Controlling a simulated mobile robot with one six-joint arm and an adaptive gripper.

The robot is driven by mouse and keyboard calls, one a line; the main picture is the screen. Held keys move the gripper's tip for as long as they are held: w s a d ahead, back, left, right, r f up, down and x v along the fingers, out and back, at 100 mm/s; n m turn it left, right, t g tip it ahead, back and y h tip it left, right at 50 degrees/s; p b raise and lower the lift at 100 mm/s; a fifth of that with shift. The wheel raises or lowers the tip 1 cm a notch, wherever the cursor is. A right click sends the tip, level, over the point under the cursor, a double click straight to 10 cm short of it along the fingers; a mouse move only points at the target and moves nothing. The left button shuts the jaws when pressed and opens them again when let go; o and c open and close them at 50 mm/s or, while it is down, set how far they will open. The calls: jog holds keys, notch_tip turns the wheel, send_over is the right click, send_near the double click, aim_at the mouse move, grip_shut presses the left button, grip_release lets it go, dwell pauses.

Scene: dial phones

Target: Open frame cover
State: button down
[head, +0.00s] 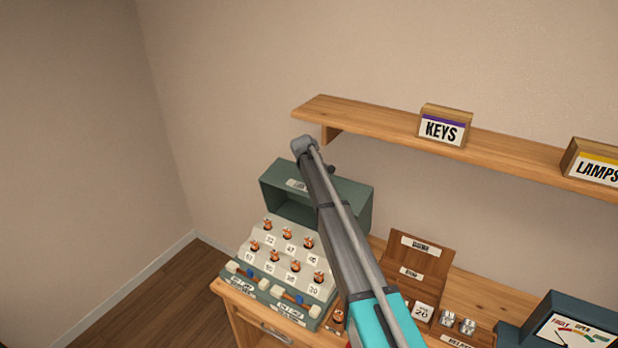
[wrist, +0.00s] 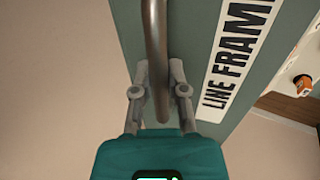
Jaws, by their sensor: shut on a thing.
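The line frame (head: 285,262) stands at the left of the wooden desk, its stepped pale rows of copper-topped pieces and number labels in plain sight. Its green cover (head: 350,196) stands raised behind the rows, with a label on its left part. In the wrist view the cover (wrist: 203,35) fills the middle, with a large "LINE FRAM…" label. My gripper (wrist: 160,75) is shut on the grey bar handle (wrist: 155,38), one finger on each side. In the head view my arm crosses in front of the cover and hides the handle and the fingers.
A wooden shelf (head: 375,124) with a "KEYS" block (head: 445,125) and a "LAMPS" block (head: 592,163) is above. A brown wooden stand (head: 420,258) and a dark blue meter box (head: 570,325) are to the right. Bare wall is at left.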

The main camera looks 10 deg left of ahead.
jog(key=shift+w+d, duration=0.4)
jog(key=c, duration=0.7)
grip_release()
jog(key=shift+r, duration=0.1)
jog(key=shift+o, duration=0.3)
jog(key=shift+a, duration=0.15)
